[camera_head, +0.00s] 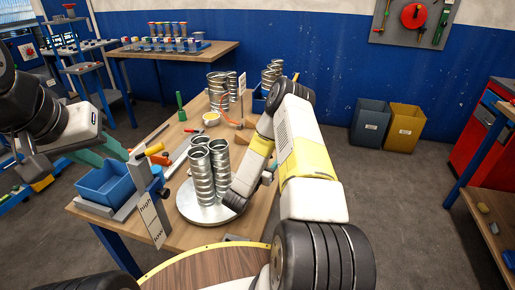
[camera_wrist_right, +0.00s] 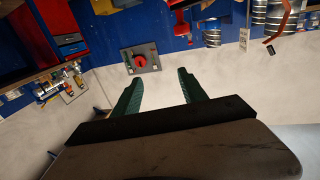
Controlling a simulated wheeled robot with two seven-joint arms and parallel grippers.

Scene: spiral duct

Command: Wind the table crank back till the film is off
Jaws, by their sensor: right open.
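A round silver turntable (camera_head: 206,214) stands on the wooden table, with a bundle of silver spiral ducts (camera_head: 203,183) upright on it. No film can be made out on them. Left of it stands a post with a yellow-ended handle (camera_head: 153,150), which looks like the crank. My left gripper (camera_head: 118,150), with green fingers, reaches in from the left close to this handle. Whether it touches or grips it cannot be told. My right arm is beside the turntable on the right, hiding part of the table. In the right wrist view my right gripper (camera_wrist_right: 160,90) is open and empty.
A blue bin (camera_head: 105,187) and a high/low sign plate (camera_head: 152,218) are at the table's left front. More ducts (camera_head: 218,92) stand farther back. Grey (camera_head: 369,122) and yellow (camera_head: 403,128) bins stand by the wall.

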